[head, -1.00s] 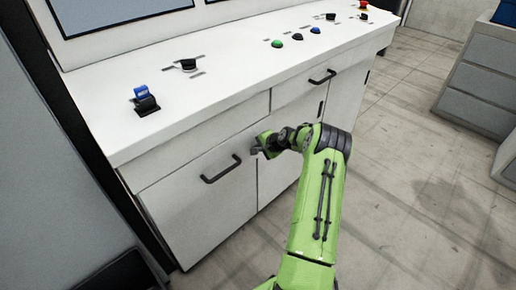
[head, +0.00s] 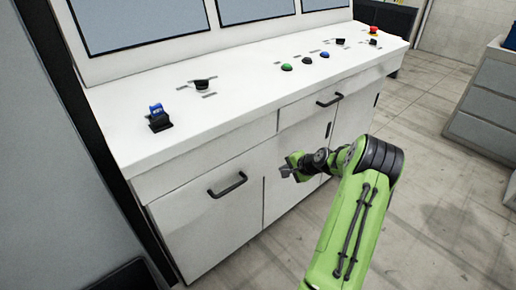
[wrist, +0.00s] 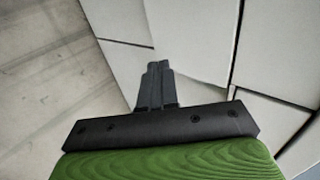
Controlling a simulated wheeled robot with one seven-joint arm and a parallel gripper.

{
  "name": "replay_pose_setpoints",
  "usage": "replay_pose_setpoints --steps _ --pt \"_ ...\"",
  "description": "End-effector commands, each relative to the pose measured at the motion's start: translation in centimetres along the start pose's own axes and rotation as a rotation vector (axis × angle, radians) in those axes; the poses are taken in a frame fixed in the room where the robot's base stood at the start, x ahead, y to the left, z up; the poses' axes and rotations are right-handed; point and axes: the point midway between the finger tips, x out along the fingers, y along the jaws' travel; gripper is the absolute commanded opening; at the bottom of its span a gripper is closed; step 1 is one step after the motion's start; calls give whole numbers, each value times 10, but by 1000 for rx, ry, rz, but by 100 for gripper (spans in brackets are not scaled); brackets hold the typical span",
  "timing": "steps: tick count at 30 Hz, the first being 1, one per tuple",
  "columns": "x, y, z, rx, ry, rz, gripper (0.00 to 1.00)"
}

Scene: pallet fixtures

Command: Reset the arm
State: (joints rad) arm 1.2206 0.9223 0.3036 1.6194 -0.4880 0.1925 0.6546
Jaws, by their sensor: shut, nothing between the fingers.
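My green arm (head: 350,225) reaches up from the bottom right in the head view and bends toward the white cabinet front. My gripper (head: 286,170) is in front of the cabinet doors, to the right of a dark door handle (head: 228,185). Whether it touches the cabinet cannot be told. In the wrist view my gripper (wrist: 156,68) shows its dark fingers together, with nothing between them. Pale cabinet panels and their seams lie beyond the fingertips.
The white console cabinet (head: 160,140) carries a blue-topped switch (head: 157,112), a black knob (head: 203,85), a green button (head: 287,67) and a red button (head: 373,30). A second handle (head: 329,100) is on a drawer. A grey drawer unit (head: 490,105) stands right. Floor (head: 430,150) between is clear.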

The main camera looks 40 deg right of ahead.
Motion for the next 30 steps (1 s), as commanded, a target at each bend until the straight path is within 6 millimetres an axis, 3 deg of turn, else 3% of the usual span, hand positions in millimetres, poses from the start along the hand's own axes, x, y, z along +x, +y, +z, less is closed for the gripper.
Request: replay_pose_setpoints --steps 7,9,11,15,20,24,27,30 --pt "0 -1 2 -7 -2 3 0" --pt "-6 -16 15 -63 -15 22 0" --pt "-16 -40 42 -165 -39 61 0" --pt "-66 -97 133 -499 -101 187 0" --pt "-145 -127 231 -849 -140 289 0" --pt "-222 -123 300 -1110 -159 329 0" --pt "-276 -104 336 -1271 -175 328 0" --pt "-319 -76 357 -1400 -199 311 0"
